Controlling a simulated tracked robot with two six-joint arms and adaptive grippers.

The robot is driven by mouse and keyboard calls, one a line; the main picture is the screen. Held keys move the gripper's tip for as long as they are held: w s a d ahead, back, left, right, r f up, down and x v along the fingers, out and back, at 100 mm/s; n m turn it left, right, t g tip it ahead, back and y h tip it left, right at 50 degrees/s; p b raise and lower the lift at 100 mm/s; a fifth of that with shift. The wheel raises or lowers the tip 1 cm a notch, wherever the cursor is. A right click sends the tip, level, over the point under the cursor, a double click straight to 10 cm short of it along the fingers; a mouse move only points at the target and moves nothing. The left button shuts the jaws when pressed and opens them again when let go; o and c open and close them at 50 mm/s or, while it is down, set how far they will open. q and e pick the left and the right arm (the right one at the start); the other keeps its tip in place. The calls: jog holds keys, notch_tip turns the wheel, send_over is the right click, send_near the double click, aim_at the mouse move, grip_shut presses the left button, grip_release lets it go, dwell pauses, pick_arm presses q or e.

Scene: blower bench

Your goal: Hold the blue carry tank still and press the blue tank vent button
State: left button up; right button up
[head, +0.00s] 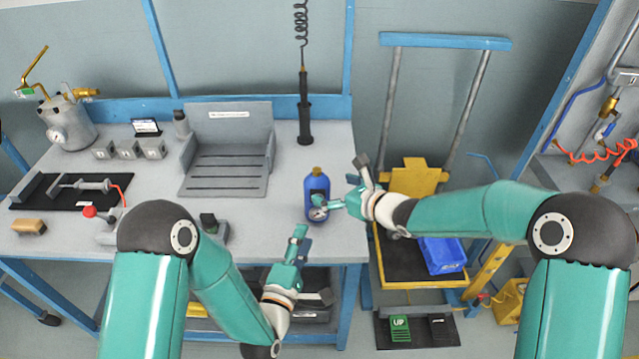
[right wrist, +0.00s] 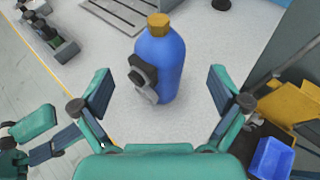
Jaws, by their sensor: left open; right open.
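The blue carry tank (head: 309,186), with a brass cap, stands upright on the bench near its right front corner. In the right wrist view the tank (right wrist: 168,62) stands ahead, between my right gripper's spread fingers, with a gap on each side. A dark grey fitting (right wrist: 143,78) sits on its side; I cannot make out the vent button on it. My right gripper (head: 333,203) is open and partly covers the tank's front, where a round gauge (head: 318,214) shows. My left gripper (head: 297,244) is open and empty, in front of and below the tank, by the bench's front edge.
A grey slotted cradle (head: 225,178) stands left of the tank, and a black wand (head: 304,118) with a coiled cord is behind it. A yellow cart with a blue bin (head: 443,255) stands right of the bench. The benchtop just left of the tank is clear.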

aim_at(325, 187)
jog(key=x, duration=0.6)
jog(key=shift+w+a+f, duration=0.1)
jog(key=shift+w+a, duration=0.1)
pick_arm(q)
jog(key=shift+c, duration=0.4)
pick_arm(e)
jog(key=c, duration=1.7)
pick_arm(q)
grip_shut()
pick_arm(e)
jog(key=shift+o, duration=0.2)
